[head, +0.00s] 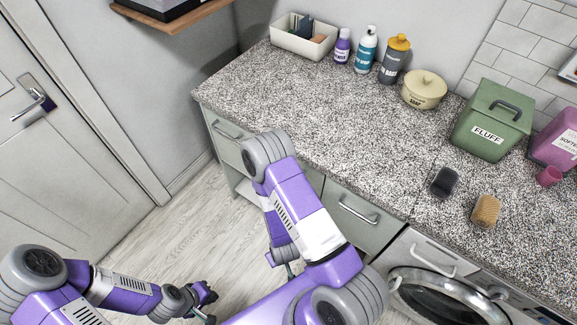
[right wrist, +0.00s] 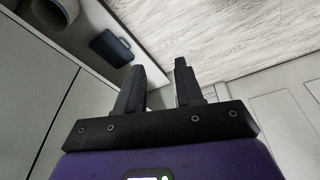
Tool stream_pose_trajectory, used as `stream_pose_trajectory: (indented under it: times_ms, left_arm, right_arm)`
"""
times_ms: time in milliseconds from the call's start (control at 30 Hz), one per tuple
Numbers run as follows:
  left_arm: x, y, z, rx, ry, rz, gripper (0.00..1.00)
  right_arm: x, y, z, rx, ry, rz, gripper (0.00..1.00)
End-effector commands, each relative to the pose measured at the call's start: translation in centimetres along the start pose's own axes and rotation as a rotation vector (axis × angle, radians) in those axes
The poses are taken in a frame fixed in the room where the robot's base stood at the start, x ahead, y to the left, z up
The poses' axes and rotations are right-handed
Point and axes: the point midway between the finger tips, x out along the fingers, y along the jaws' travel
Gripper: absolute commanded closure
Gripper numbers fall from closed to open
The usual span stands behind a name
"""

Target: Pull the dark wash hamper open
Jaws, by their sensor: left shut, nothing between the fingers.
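I cannot pick out a front marked as the dark wash hamper. Below the counter are a grey-green front with a bar handle (head: 228,131) at the left and another front with a bar handle (head: 358,211) near the middle. Both look closed. My right arm hangs in front of the cabinets and hides part of them. My right gripper (right wrist: 160,68) is open and empty in the right wrist view, beside pale cabinet panels. My left gripper (head: 205,304) is shut and empty, low over the floor, away from the cabinets.
The speckled counter (head: 300,110) holds bottles, a green box (head: 491,120), a cream pot (head: 424,90) and brushes. A washing machine (head: 435,295) stands at lower right. A door (head: 60,130) is at left. An open shelf with a dark box (right wrist: 111,47) shows in the wrist view.

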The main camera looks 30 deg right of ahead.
Motion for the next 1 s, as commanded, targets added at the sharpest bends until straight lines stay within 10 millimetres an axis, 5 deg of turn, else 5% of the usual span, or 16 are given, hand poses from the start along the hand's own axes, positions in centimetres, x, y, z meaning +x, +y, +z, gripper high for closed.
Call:
stream_pose_trajectory:
  times_ms: [100, 233, 400, 533, 1000]
  left_arm:
    - [-0.1, 0.0, 0.0, 0.000, 0.000, 0.000, 1.00]
    - [-0.2, 0.1, 0.0, 0.000, 0.000, 0.000, 1.00]
    - [-0.2, 0.1, 0.0, 0.001, 0.001, 0.000, 1.00]
    - [-0.1, 0.1, 0.0, 0.001, 0.001, 0.000, 1.00]
    - [0.5, -0.1, -0.1, 0.001, 0.001, 0.000, 1.00]
  right_arm:
    - [0.2, 6.3, -2.6, -0.269, 0.182, 0.311, 0.64]
    - [-3.3, 10.9, -8.6, -0.581, 0.417, 0.631, 0.64]
    - [-9.1, 12.0, -15.0, -0.865, 0.657, 0.922, 0.64]
    - [-11.1, 12.2, -16.8, -0.937, 0.731, 1.010, 0.64]
    - [-9.2, 14.4, -22.4, -0.944, 0.746, 1.023, 0.64]
